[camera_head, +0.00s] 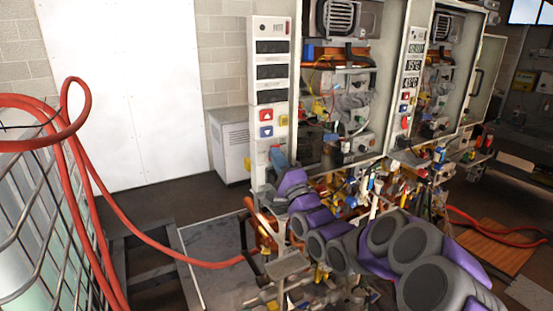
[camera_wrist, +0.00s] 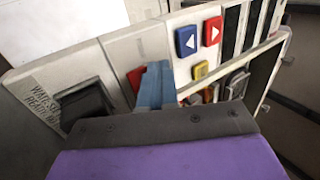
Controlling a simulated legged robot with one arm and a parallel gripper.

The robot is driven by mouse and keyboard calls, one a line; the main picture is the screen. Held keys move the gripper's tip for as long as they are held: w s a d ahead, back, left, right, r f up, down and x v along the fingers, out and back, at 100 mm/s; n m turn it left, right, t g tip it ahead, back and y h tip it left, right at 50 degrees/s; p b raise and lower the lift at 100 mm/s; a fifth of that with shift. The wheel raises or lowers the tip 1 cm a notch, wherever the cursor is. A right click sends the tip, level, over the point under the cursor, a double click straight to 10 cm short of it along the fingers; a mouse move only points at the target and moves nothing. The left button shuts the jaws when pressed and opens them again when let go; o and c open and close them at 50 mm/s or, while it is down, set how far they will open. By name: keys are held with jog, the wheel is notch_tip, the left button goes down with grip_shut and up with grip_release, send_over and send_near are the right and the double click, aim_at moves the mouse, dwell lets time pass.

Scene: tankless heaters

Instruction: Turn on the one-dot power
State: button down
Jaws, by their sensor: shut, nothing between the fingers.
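The left heater's white control panel (camera_head: 270,85) stands upright, with dark display windows. No one-dot mark is readable in either view. In the wrist view, a black switch (camera_wrist: 85,104) sits in the white panel left of my gripper (camera_wrist: 155,82). A red button (camera_wrist: 134,78) shows just beside the blue fingertips, which partly hide it. My gripper is shut and empty, its tips close to the panel face; contact cannot be told. In the head view, my gripper (camera_head: 277,157) is at the panel's lower part, and my arm hides what lies below.
Blue (camera_wrist: 187,40), red (camera_wrist: 213,31) and yellow (camera_wrist: 200,70) buttons lie beyond the fingertips. A second heater panel (camera_head: 411,75) with lit displays stands at right. A red hose (camera_head: 150,240) loops at left. Pipes and valves crowd below the heaters.

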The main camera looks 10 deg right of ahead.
jog(key=shift+w+d+r+p, duration=0.15)
jog(key=shift+d+r+p, duration=0.25)
jog(key=shift+p, duration=0.2)
jog(key=shift+a+f+g, duration=0.1)
jog(key=shift+a+g, duration=0.1)
jog(key=shift+g, duration=0.1)
jog(key=shift+d, duration=0.1)
